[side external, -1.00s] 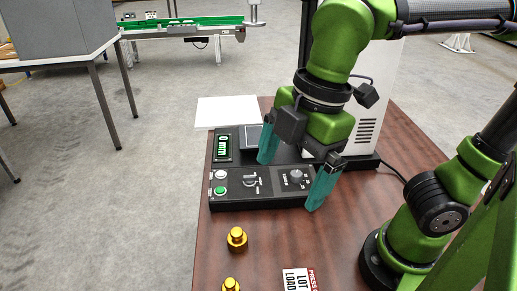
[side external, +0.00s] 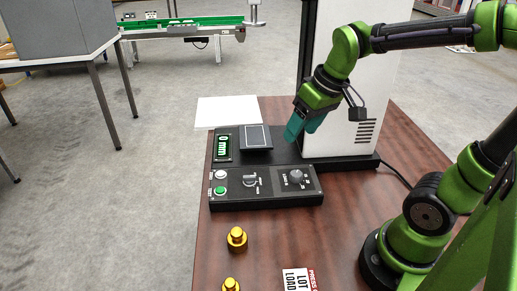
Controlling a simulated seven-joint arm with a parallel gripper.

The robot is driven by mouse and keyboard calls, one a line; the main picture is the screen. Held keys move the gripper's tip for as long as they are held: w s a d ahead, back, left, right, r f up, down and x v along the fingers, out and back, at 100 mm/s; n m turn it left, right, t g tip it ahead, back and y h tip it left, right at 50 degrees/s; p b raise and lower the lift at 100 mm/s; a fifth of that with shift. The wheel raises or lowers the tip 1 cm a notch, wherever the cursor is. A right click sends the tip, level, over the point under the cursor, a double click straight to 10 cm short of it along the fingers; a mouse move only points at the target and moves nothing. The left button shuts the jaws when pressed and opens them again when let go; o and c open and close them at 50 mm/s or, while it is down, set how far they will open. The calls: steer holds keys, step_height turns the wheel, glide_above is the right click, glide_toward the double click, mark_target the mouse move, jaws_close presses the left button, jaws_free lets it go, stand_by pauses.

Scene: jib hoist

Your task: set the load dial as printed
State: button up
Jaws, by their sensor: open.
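The load dial appears to be the round dark knob (side external: 296,177) at the right end of the black control panel (side external: 232,202); its pointer setting is too small to read. A printed card (side external: 296,280) with "PRESS" and "LOT LOAD" lettering lies at the table's front, cut off by the picture edge. My gripper (side external: 294,136) is above and behind the panel, beside the white press column, apart from the knob. Its teal fingers overlap in this view; it is open, with nothing seen between them.
The panel also has a selector switch (side external: 250,180), a green button (side external: 220,191), a white button (side external: 221,174) and a display reading 0 mm (side external: 223,147). A small square plate (side external: 256,137) stands behind. Brass weights (side external: 237,239) stand in front. The white column (side external: 350,80) rises behind my gripper.

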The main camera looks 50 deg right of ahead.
mark_target(297, 173)
steer(key=w+d+f+n+g, duration=0.1)
steer(key=w+d+n+g, duration=0.35)
steer(key=n, duration=0.45)
steer(key=f+n, duration=0.1)
steer(key=f, duration=0.4)
steer(key=f+n, duration=0.1)
steer(key=f, duration=0.4)
steer(key=s+f+n, duration=0.1)
steer(key=f+n, duration=0.1)
steer(key=f, duration=0.4)
steer(key=shift+d+f+h, duration=0.1)
steer(key=shift+d+h, duration=0.15)
steer(key=shift+h, duration=0.05)
steer(key=shift+c, duration=0.4)
steer(key=c, duration=1)
steer(key=shift+o, duration=0.2)
